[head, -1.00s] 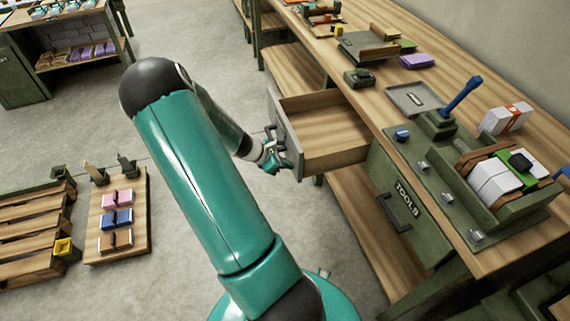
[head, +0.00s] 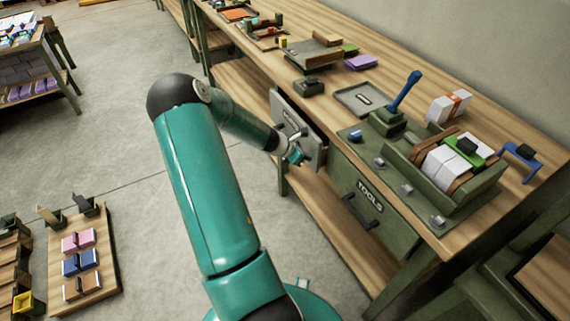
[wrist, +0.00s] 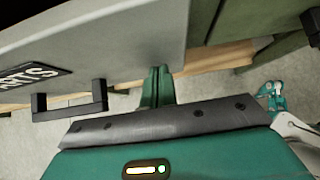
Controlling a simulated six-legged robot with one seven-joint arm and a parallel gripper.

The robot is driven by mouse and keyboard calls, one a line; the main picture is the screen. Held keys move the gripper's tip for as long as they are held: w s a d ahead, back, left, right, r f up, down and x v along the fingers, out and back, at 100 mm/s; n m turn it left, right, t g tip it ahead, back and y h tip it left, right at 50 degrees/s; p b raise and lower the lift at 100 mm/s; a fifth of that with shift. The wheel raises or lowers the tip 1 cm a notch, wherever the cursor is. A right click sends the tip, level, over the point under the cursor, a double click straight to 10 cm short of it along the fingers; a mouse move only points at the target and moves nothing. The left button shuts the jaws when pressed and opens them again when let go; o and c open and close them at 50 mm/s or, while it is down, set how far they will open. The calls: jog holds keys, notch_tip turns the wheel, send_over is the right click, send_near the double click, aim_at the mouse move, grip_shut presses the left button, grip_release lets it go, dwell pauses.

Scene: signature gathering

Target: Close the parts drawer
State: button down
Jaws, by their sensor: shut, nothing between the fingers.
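The parts drawer (head: 297,130) is a grey-fronted drawer under the bench, standing only a little way out in the head view. Its interior no longer shows there. In the wrist view, its grey front (wrist: 120,40) fills the upper left, with a black label ending in "RTS" and a black bar handle (wrist: 70,112). My gripper (head: 296,156) is shut and empty, at the lower right part of the drawer front. In the wrist view its teal fingers (wrist: 157,85) are together at the front's lower edge, right of the handle; contact is not certain.
The green TOOLS drawer unit (head: 370,205) is right of the parts drawer. The wooden bench top (head: 345,85) carries a grey tray (head: 362,98), a green fixture with white blocks and other parts. A pallet with coloured blocks (head: 82,262) lies on the floor at left. Open floor lies between.

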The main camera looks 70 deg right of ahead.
aim_at(313, 150)
jog(key=s+d, duration=0.2)
jog(key=shift+s+d, duration=0.3)
jog(key=shift+s+d+r, duration=0.1)
jog(key=shift+s+d, duration=0.05)
jog(key=shift+s, duration=0.3)
jog(key=shift+w, duration=0.25)
jog(key=w+a+r, duration=0.7)
jog(key=w+a, duration=0.1)
jog(key=shift+w, duration=0.3)
